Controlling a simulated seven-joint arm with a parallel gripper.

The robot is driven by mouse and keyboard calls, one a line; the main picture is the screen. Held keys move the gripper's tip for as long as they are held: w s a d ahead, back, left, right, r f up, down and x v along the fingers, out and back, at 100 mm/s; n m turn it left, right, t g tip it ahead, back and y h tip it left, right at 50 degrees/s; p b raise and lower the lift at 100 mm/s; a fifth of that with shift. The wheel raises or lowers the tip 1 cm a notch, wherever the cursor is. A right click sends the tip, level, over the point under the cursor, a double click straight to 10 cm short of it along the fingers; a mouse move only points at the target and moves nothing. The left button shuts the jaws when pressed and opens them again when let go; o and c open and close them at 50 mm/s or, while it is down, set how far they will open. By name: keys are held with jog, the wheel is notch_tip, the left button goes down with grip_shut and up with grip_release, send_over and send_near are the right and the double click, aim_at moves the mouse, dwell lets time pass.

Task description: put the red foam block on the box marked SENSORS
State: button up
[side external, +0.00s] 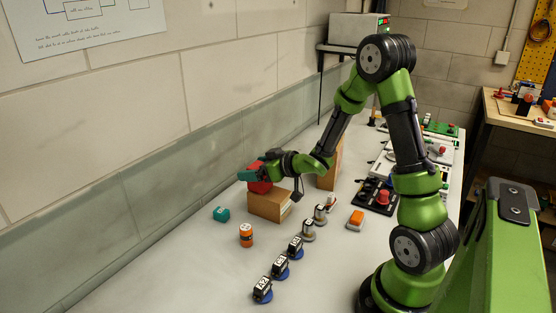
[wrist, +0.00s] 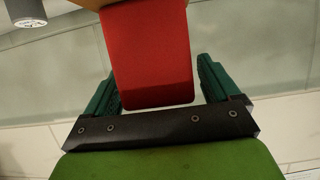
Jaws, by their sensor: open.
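The red foam block (side external: 261,187) sits on top of a brown cardboard box (side external: 267,206), at the box's left end. No marking on this box can be read from here. My gripper (side external: 252,175) is at the block, with its teal fingers around the block's upper part. In the wrist view the red block (wrist: 150,50) lies between the two fingers of my gripper (wrist: 157,85). The jaws are open, with a small gap showing by the right finger; contact on the left cannot be told. A brown strip of the box (wrist: 205,3) shows at the top edge.
A taller brown box (side external: 329,170) stands behind my wrist. The wall runs along the left. The table's front left is clear.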

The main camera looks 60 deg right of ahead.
jog(key=v, duration=0.6)
jog(key=shift+s+r, duration=0.3)
jog(key=shift+r, duration=0.1)
jog(key=s+a+r+m+g+h, duration=0.3)
jog(key=a+r, duration=0.1)
jog(key=r, duration=0.3)
jog(key=s+a+r+g+y, duration=0.1)
jog(key=s+a+y, duration=0.1)
jog(key=s+a, duration=0.4)
jog(key=s+a+r+m+g+y, duration=0.1)
jog(key=s+a+r+g+y, duration=0.1)
jog(key=s+a, duration=0.4)
jog(key=shift+s+a+r+y, duration=0.25)
jog(key=shift+a+y, duration=0.25)
jog(key=shift+a, duration=0.7)
